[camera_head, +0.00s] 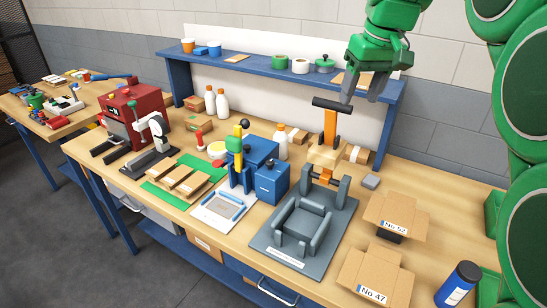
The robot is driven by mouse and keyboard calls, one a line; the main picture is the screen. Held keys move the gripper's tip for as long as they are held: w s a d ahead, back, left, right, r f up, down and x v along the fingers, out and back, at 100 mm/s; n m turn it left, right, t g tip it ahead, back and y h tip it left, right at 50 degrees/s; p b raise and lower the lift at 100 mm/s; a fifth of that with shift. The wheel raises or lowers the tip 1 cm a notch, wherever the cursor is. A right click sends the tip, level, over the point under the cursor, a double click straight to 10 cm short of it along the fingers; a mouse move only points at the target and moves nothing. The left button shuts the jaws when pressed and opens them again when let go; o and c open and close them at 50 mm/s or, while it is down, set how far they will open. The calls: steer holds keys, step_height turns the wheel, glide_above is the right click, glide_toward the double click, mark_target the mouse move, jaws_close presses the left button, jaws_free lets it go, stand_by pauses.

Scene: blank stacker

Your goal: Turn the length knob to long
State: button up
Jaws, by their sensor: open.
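My gripper (361,93) hangs at the upper right with its grey fingers pointing down. It is open and nothing shows between the fingers. The fingers are near or in front of the black bar handle (329,104) of an orange lever; I cannot tell whether they touch. A blue box (271,183) at mid-table has a small dark knob (269,164) on top. A red machine (137,115) at the left has small controls on its front. No length label is readable, so I cannot tell which control is the length knob.
A grey fixture (268,242) stands below the lever. Cardboard boxes (396,217) and a dark blue bottle (458,285) stand at the right. Wooden blanks (187,183) lie on a green mat (158,191). A blue shelf (226,63) runs along the back.

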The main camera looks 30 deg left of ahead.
steer(key=w+a+f+n+y, duration=0.1)
steer(key=w+a+f+n, duration=0.1)
steer(key=a, duration=0.7)
steer(key=w+a+f+n+y, duration=0.1)
steer(key=w+a+n, duration=0.1)
steer(key=a, duration=0.7)
glide_above(270, 161)
steer(key=s+d, duration=0.2)
steer(key=d, duration=0.2)
step_height(270, 161, down, 19)
steer(key=shift+w+a+x, duration=0.15)
steer(key=shift+x, duration=1.8)
steer(key=shift+w+a+x, duration=0.1)
steer(key=shift+w+x, duration=0.05)
steer(key=shift+x, duration=1.75)
steer(key=shift+r, duration=0.1)
steer(key=c, duration=1)
steer(key=shift+c, duration=0.2)
